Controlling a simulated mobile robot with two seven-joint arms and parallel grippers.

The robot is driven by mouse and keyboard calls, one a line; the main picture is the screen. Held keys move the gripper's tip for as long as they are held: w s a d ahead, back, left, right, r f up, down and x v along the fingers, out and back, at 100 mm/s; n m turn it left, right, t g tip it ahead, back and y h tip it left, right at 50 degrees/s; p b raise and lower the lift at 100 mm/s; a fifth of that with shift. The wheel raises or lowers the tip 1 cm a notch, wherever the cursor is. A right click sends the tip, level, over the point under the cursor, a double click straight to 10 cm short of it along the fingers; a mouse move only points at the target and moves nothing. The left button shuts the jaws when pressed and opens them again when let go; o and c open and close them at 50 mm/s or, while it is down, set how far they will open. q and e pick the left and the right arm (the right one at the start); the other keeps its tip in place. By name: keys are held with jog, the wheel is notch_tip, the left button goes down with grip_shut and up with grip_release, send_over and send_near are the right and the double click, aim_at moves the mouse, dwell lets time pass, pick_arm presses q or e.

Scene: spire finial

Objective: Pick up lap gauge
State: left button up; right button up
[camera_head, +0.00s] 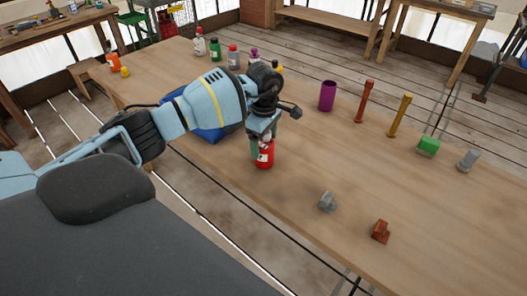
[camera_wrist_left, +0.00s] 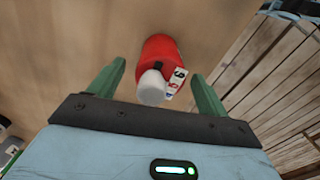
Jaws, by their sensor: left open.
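I cannot tell for sure which object is the lap gauge. My left gripper (camera_head: 263,138) points down over a red bottle (camera_head: 265,157) near the table's front edge. In the left wrist view, the green fingers of the gripper (camera_wrist_left: 157,72) are apart, with the red bottle (camera_wrist_left: 160,50) and its white cap between and beyond them. My right gripper is not in view.
A purple cylinder (camera_head: 327,96), an orange post (camera_head: 365,102), a yellow post (camera_head: 399,116), a green block (camera_head: 428,146) and a grey piece (camera_head: 467,160) stand at the right. Several bottles stand at the back. A blue object (camera_head: 212,134) lies under my left arm. The table's middle is clear.

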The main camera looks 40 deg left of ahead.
pick_arm(q)
jog(key=shift+f, duration=0.65)
jog(key=c, duration=1.1)
jog(key=shift+r, duration=0.2)
jog(key=shift+r, duration=0.55)
notch_tip(320, 180, up, 2)
jog(key=shift+r, duration=0.1)
jog(key=s, duration=0.5)
jog(key=s+r, duration=0.1)
jog(key=s, duration=0.4)
jog(key=s+d, duration=0.1)
jog(key=s, duration=0.5)
jog(key=shift+r, duration=0.2)
